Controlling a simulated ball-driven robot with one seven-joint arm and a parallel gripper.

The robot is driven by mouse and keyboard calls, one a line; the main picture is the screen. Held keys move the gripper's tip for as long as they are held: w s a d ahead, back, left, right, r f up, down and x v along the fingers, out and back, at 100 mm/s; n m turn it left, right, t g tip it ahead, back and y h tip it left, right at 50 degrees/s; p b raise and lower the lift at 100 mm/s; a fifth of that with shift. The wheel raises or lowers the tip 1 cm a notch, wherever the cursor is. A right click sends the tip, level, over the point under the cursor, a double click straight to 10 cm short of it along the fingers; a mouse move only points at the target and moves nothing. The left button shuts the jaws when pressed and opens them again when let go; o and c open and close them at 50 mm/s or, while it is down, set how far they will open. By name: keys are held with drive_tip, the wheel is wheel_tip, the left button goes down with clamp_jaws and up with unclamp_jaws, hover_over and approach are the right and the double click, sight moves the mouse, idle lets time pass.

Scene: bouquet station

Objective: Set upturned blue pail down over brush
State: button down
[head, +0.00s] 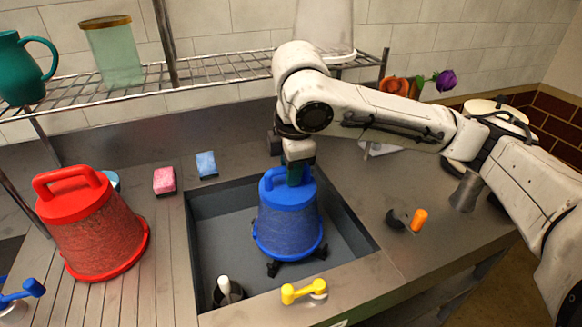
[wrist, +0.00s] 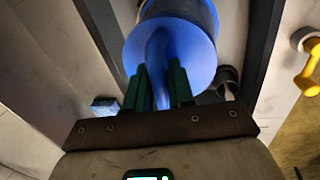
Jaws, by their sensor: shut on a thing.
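The upturned blue pail (head: 288,219) is upright over the sink, wide rim down and handle on top. My gripper (head: 298,172) is above it, shut on the handle. The wrist view shows the dark green fingers of my gripper (wrist: 160,88) around the handle of the blue pail (wrist: 172,45). Dark feet (head: 273,268) show under the pail's rim; whether the pail rests on them is unclear. A pale-handled item with a dark round base (head: 228,291), possibly the brush, stands at the sink's front left, outside the pail. What is under the pail is hidden.
The sink (head: 216,227) has bare floor left of the pail. An upturned red pail (head: 92,222) stands on the left drainboard. Pink (head: 164,181) and blue (head: 206,164) sponges lie behind the sink. Yellow (head: 303,291) and orange (head: 420,219) handles stand at its front and right.

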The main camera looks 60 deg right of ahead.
drive_tip(key=shift+f+b, duration=0.35)
drive_tip(key=shift+f, duration=0.65)
drive_tip(key=shift+f+b, duration=0.4)
drive_tip(key=shift+b, duration=0.05)
drive_tip(key=c, duration=0.9)
unclamp_jaws()
drive_tip(key=r, duration=0.3)
drive_tip(key=s+a+r+p, duration=0.1)
drive_tip(key=r, duration=0.3)
drive_tip(key=r+p, duration=0.1)
drive_tip(key=r, duration=0.2)
drive_tip(key=shift+s+a+r, duration=0.15)
drive_tip(key=shift+s+r, duration=0.15)
drive_tip(key=shift+s, duration=0.05)
drive_tip(key=shift+s, duration=0.1)
